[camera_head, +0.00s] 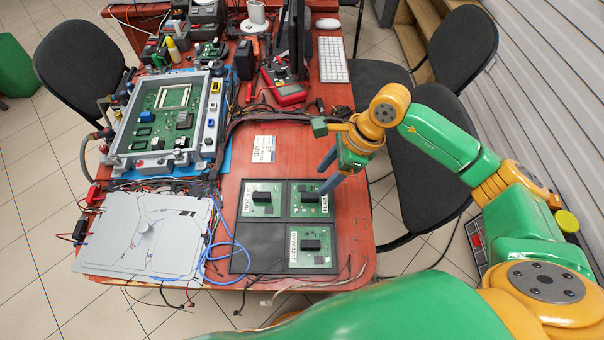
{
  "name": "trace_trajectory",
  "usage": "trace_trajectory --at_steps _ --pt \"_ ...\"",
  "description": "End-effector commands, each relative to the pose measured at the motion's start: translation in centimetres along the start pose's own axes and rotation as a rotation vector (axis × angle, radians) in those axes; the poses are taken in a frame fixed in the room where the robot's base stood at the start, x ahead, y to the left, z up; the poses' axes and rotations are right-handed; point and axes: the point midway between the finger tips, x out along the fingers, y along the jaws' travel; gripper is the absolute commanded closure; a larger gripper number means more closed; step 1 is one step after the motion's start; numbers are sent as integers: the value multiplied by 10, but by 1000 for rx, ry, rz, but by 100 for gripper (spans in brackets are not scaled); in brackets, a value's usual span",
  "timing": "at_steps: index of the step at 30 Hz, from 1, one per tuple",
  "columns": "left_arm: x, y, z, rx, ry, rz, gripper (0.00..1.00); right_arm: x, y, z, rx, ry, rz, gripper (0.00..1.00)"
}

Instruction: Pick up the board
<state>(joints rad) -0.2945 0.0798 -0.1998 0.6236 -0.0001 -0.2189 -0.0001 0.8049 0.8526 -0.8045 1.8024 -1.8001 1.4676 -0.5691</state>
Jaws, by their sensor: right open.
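Three small green boards lie in a black tray (236,265) with a two-by-two layout. One board (253,208) is in the far left compartment. A second board (301,208) is in the far right one. A third board (300,259) is in the near right one. The near left compartment is empty. Each board carries a black block and a white label. My right gripper (329,172) is open and empty, its bluish-grey fingers pointing down by the far right board. Whether it touches the board is not clear. My left gripper is not in view.
A grey metal housing (205,130) with a larger green circuit board stands at the left. A grey cover plate (125,245) lies in front of it. Loose cables and a blue wire (208,262) run beside the tray. A red multimeter (290,94) and keyboard (332,60) are farther back.

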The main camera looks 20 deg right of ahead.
Motion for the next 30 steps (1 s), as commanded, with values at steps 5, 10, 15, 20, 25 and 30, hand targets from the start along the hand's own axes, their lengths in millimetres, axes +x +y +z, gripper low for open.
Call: trace_trajectory --at_steps 5,10,15,20,25,30 --pt "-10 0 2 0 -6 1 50 21 2 2 0 1 7 43" --pt "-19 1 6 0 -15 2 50 55 0 3 1 -1 6 43" --pt "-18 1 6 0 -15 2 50 71 0 2 -1 -1 3 43" --pt "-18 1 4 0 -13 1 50 70 0 2 -1 -1 2 45" --pt "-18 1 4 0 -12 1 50 70 0 2 0 -1 2 91" --pt "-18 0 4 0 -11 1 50 70 0 2 0 -1 2 100"
